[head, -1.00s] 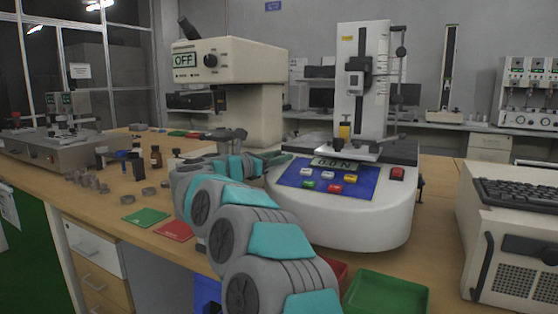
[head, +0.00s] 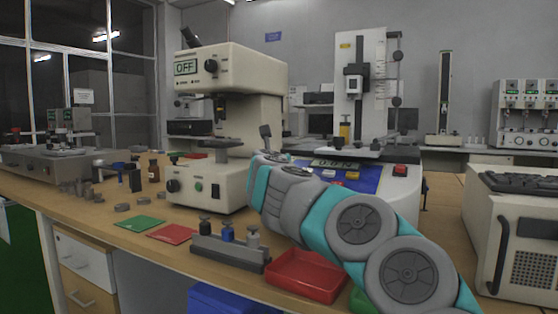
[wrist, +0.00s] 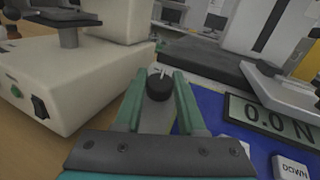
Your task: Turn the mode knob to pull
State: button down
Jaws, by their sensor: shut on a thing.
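The black mode knob (wrist: 159,86), with a white pointer mark, shows in the wrist view between the two green fingers of my gripper (wrist: 158,84). The gripper is shut on it. The pointer points roughly away from me, up in the picture. No labels around the knob are readable. The knob is beside the blue panel of the force tester (head: 402,190), which also carries the display (wrist: 272,116) reading 0.0 N. In the head view my arm hides the knob and the gripper.
The cream instrument (head: 228,75) with an OFF display stands left of the tester; its base (wrist: 70,85) is close to my gripper's left. A red tray (head: 306,275) and a rack of weights (head: 230,252) are at the front edge. A beige box (head: 515,240) stands right.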

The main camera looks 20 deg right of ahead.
jog(key=n+y+p, duration=0.1)
jog(key=n+t+y+p, duration=0.1)
jog(key=y+p, duration=0.1)
jog(key=shift+s+d+r+n, duration=0.1)
jog(key=shift+r+n, duration=0.3)
jog(key=n+y+p, duration=0.1)
jog(key=y+p, duration=0.1)
jog(key=p, duration=0.1)
jog(key=shift+f+n+t, duration=0.15)
jog(key=shift+n+t, duration=0.15)
jog(key=shift+f+n+y+p, duration=0.1)
jog(key=shift+n+y+p, duration=0.2)
jog(key=shift+p, duration=0.1)
jog(key=shift+f, duration=0.15)
jog(key=c, duration=0.5)
grip_release()
jog(key=shift+b+v, duration=0.5)
jog(key=shift+v, duration=3.35)
